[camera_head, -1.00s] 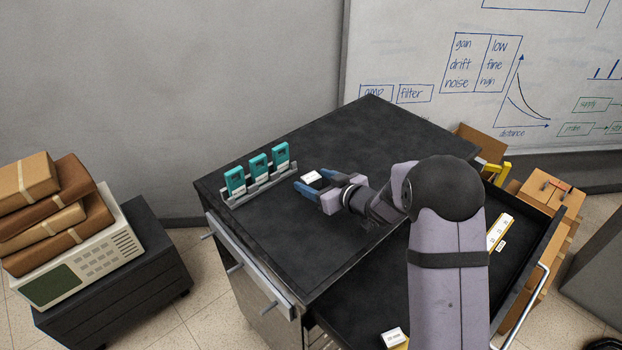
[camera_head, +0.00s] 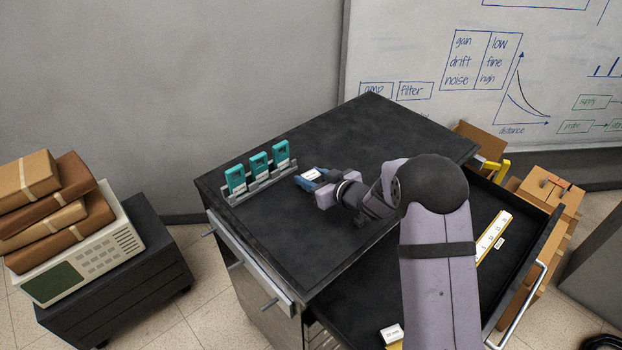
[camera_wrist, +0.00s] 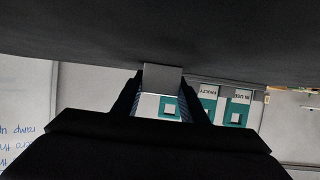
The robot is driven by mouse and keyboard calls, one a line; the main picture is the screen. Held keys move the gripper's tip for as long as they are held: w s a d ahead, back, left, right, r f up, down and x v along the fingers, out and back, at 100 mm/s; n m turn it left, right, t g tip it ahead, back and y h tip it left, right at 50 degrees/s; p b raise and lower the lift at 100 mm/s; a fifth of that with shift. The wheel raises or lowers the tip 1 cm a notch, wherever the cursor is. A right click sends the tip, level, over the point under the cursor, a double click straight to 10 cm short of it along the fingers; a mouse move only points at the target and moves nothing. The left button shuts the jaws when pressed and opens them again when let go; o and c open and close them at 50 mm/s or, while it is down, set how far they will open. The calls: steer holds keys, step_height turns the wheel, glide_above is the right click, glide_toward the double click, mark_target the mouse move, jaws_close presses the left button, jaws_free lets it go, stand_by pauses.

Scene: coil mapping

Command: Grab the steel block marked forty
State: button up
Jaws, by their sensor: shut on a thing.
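A small block with a white top label (camera_head: 312,174) is on the dark cabinet top, to the right of the teal cases. Its label is too small to read here. My gripper (camera_head: 308,179) is shut on this block, with blue fingers on either side of it. In the wrist view the block's plain grey side (camera_wrist: 162,77) shows between the fingertips of my gripper (camera_wrist: 161,92). I cannot tell whether it touches the cabinet top.
Three teal cases (camera_head: 258,164) stand in a grey rack (camera_head: 262,190) just left of my gripper. An open drawer (camera_head: 420,300) holds a ruler (camera_head: 490,240) and a white-labelled item (camera_head: 392,333). The cabinet top's back (camera_head: 375,125) is clear.

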mark_target(311, 174)
steer(key=shift+r, duration=0.15)
step_height(311, 174, up, 10)
steer(key=shift+f+b, duration=0.1)
steer(key=shift+b, duration=0.4)
